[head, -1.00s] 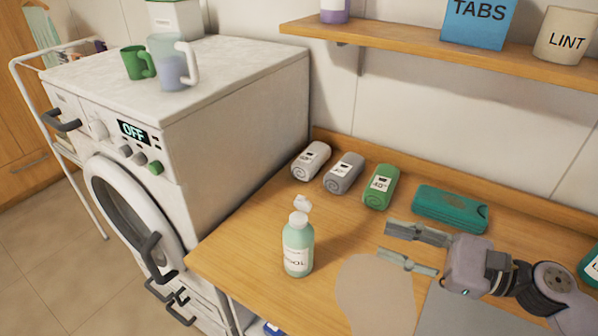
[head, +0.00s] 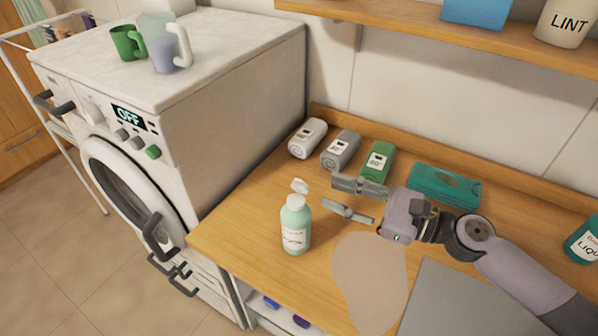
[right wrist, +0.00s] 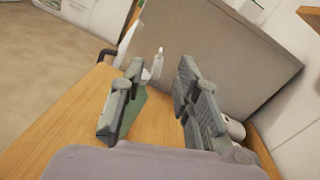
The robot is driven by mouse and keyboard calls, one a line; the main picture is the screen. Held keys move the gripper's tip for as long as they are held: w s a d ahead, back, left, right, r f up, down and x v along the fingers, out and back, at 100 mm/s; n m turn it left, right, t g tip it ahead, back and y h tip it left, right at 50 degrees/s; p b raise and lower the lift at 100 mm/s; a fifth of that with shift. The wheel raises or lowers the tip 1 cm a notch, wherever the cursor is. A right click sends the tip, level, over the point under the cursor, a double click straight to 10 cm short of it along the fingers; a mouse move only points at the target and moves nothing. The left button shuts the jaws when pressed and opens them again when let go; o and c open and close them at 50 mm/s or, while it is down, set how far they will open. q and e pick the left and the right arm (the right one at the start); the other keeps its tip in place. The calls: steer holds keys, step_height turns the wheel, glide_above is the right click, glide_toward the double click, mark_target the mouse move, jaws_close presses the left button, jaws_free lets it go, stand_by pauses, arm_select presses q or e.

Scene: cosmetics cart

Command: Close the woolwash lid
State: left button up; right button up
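The woolwash bottle (head: 296,230) stands upright on the wooden counter, pale green with a white label. Its white flip lid (head: 300,186) is open, tilted up above the bottle neck. My right gripper (head: 332,193) is open and empty, just right of the lid at about its height, with its fingers pointing left toward it. No contact shows. In the right wrist view my right gripper (right wrist: 161,68) has its fingers apart. The green bottle (right wrist: 138,108) is partly hidden behind the left finger there, and the white lid (right wrist: 158,62) shows between the fingertips. My left gripper is not in view.
Rolled towels in white (head: 308,138), grey (head: 341,150) and green (head: 376,161) lie behind the bottle. A teal case (head: 444,186) lies right of them. The washing machine (head: 240,100) stands left of the counter. A beige mat (head: 368,275) lies in front of my right arm.

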mark_target(303, 182)
steer(key=p+x, duration=0.3)
steer(key=x, duration=0.4)
steer(key=shift+w+r, duration=0.1)
steer(key=shift+w, duration=0.1)
steer(key=shift+w+a, duration=0.3)
steer(key=shift+a, duration=0.3)
steer(key=shift+f, duration=0.2)
steer(key=shift+c, duration=0.2)
jaws_close()
